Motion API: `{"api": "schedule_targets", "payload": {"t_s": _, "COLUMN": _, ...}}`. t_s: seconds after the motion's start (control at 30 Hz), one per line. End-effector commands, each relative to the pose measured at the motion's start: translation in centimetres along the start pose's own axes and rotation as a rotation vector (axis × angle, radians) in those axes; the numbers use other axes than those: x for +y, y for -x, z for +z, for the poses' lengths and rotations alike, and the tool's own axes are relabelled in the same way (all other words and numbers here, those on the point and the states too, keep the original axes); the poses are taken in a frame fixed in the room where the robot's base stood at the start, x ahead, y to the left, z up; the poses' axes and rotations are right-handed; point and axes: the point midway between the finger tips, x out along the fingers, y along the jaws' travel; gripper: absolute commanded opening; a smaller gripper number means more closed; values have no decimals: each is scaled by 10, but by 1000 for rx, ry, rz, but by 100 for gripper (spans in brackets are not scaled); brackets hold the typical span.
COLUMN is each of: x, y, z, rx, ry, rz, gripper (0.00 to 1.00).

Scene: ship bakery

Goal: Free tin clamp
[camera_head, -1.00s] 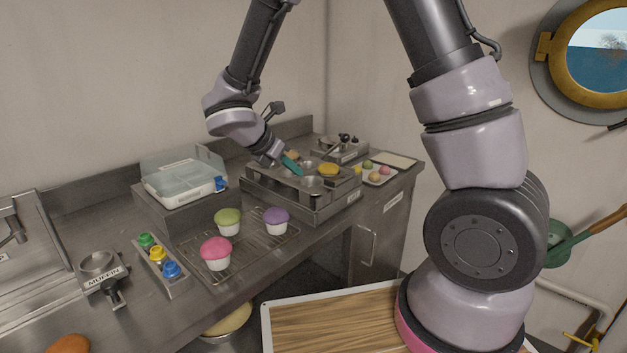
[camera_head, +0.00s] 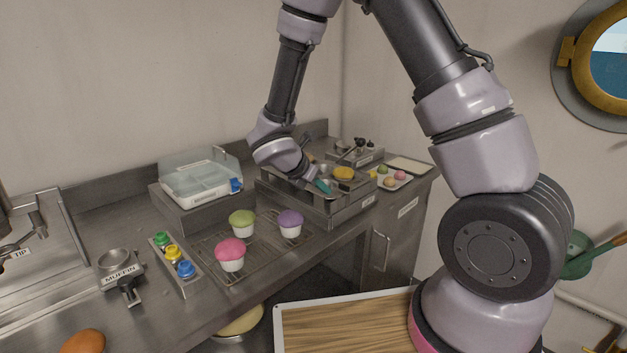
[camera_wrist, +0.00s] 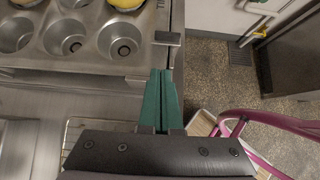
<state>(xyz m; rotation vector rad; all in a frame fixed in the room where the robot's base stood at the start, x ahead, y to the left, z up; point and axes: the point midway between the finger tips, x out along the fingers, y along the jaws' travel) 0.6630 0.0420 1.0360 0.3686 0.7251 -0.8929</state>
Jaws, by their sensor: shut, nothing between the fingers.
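The metal muffin tin (camera_head: 333,202) sits in its raised holder at the back right of the counter, with a yellow muffin (camera_head: 343,173) in one cup. In the wrist view the tin's round cups (camera_wrist: 62,36) fill the upper left. A flat metal tab (camera_wrist: 168,38) sticks out at the tin's corner there; I cannot tell for sure that it is the clamp. My gripper (camera_head: 323,187) has teal fingers, over the tin in the head view. In the wrist view my gripper (camera_wrist: 161,74) is shut and empty, its tips just short of the tab, with a gap visible.
A clear-lidded box (camera_head: 202,178) stands on a block to the left. Several frosted cupcakes, one pink (camera_head: 231,254), stand on a wire rack. A row of coloured knobs (camera_head: 174,252) and a muffin press (camera_head: 118,267) are further left. Floor is open beyond the counter edge.

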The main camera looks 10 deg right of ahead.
Motion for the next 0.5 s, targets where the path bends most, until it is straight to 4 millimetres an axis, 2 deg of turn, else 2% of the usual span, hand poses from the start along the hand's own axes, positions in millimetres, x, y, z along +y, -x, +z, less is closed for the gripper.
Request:
{"api": "schedule_targets", "payload": {"t_s": 0.07, "x": -1, "y": -16, "z": -1, "rx": 1, "ry": 2, "rz": -4, "gripper": 0}}
{"api": "schedule_targets", "payload": {"t_s": 0.2, "x": 0, "y": -30, "z": 17, "rx": 1, "ry": -3, "rz": -1, "gripper": 0}}
{"api": "schedule_targets", "payload": {"t_s": 0.5, "x": 0, "y": -40, "z": 28, "rx": 1, "ry": 0, "rz": 2, "gripper": 0}}
